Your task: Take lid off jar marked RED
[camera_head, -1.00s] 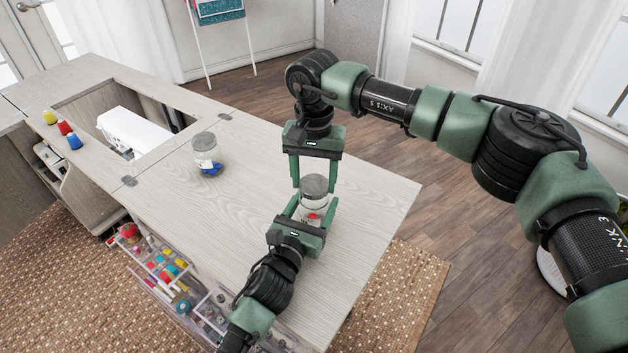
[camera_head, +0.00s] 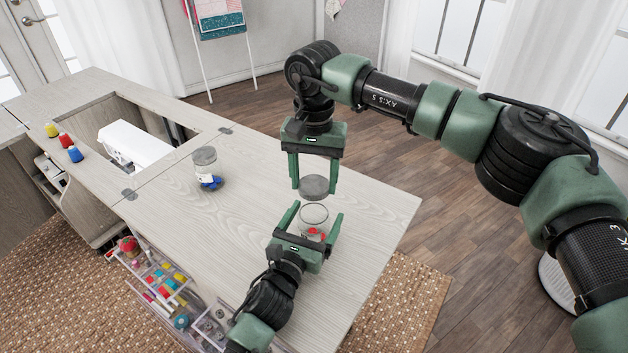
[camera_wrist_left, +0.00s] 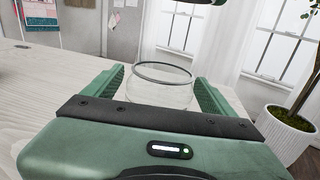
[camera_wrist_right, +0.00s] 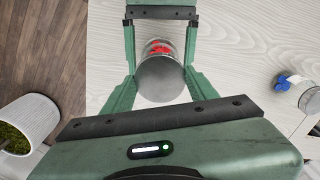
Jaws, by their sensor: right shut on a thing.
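The clear jar (camera_head: 311,227) with red contents stands on the table, its rim (camera_wrist_left: 162,72) uncovered in the left wrist view. Any marking on it is not readable. My left gripper (camera_head: 315,217) is open, its fingers on either side of the jar with gaps between. My right gripper (camera_head: 315,184) points down above the jar and is shut on the round grey lid (camera_head: 314,187), held just above the rim. In the right wrist view the lid (camera_wrist_right: 160,80) sits between the fingertips, with the jar's red contents showing past its edge.
A second jar (camera_head: 204,165), lid on, with blue contents, stands further left on the table. Yellow, red and blue thread spools (camera_head: 64,141) and a white sewing machine (camera_head: 135,142) are at the far left. Open drawers (camera_head: 170,283) stick out at the front. Tabletop between the jars is clear.

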